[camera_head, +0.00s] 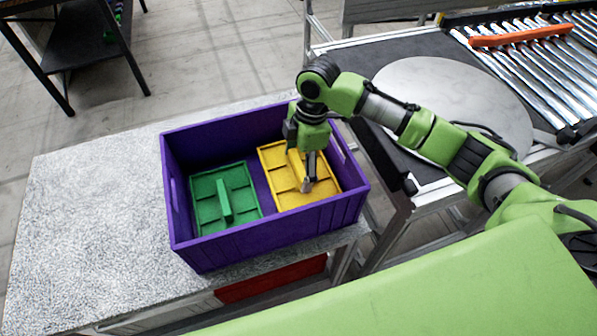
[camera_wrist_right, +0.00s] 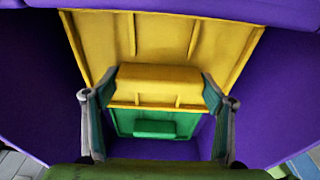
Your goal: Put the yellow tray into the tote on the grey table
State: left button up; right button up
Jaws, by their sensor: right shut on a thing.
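The purple tote (camera_head: 215,255) stands on the grey table (camera_head: 85,220). The yellow tray (camera_head: 325,187) is inside the tote's right half in the head view. My right gripper (camera_head: 307,178) reaches down into the tote and is shut on the tray's raised middle handle. In the right wrist view the yellow tray (camera_wrist_right: 105,38) shows with its handle between the two fingers of my right gripper (camera_wrist_right: 157,100). Whether the tray rests on the tote floor I cannot tell. My left gripper is not in view.
A green tray (camera_head: 207,205) lies in the tote's left half, beside the yellow one; it also shows in the right wrist view (camera_wrist_right: 145,118). A round grey disc (camera_head: 440,85) and a roller conveyor (camera_head: 530,75) with an orange bar (camera_head: 520,36) are at the right. The table's left part is clear.

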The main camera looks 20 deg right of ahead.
aim_at(299, 174)
jog(key=shift+f, duration=1.85)
jog(key=o, duration=1.3)
jog(key=shift+f, duration=0.15)
notch_tip(299, 174, up, 12)
jog(key=d+b, duration=0.1)
jog(key=d, duration=0.1)
